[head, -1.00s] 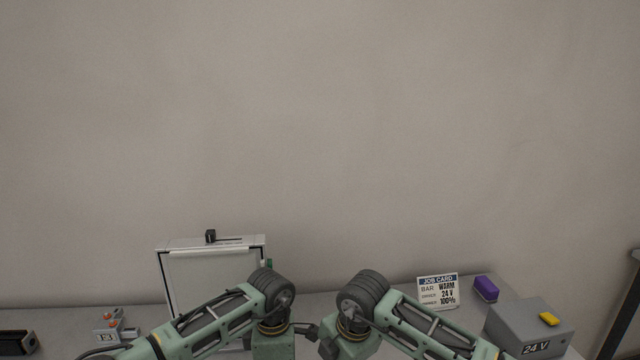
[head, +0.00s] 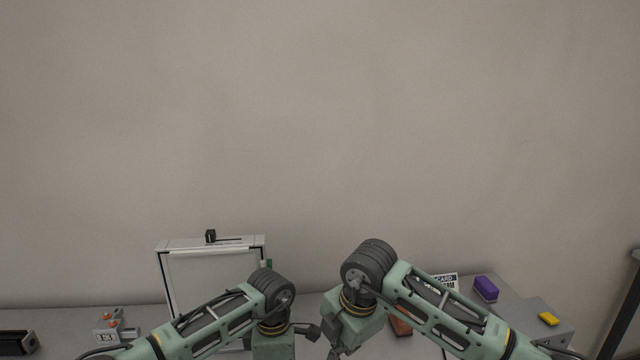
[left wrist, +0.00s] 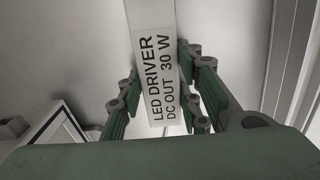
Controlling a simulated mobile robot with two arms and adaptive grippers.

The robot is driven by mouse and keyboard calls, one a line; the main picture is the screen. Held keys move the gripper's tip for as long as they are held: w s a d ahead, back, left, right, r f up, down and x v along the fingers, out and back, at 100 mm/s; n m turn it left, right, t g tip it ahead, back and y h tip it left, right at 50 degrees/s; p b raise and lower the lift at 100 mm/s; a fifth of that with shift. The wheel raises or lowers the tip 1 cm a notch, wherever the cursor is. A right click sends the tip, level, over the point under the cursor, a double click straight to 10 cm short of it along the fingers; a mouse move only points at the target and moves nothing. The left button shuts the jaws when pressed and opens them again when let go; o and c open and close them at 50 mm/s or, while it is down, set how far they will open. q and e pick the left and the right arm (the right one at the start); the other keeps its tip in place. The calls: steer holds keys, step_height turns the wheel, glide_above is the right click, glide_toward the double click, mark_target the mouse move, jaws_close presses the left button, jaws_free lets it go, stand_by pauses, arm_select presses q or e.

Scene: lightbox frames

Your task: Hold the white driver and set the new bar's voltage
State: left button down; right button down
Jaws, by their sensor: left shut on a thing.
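The white driver (left wrist: 160,85), printed "LED DRIVER DC OUT 30 W", shows in the left wrist view. My left gripper (left wrist: 163,82) is shut on it, with green fingers on both sides. In the head view my arm hides the driver and left gripper. The lightbox frame (head: 202,242) stands upright at the back, its lower right behind my left arm. The job card (head: 446,279) is mostly hidden by my right arm. My right gripper is below the picture. No new bar can be made out.
A grey box (head: 560,334) with a yellow piece (head: 548,318) stands at the right, its front hidden. A purple block (head: 486,288) lies near it. A reddish-brown piece (head: 400,327) lies under my right arm. A small grey unit with orange knobs (head: 110,326) stands left.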

arm_select(q)
steer(key=c, duration=1.2)
jaws_free()
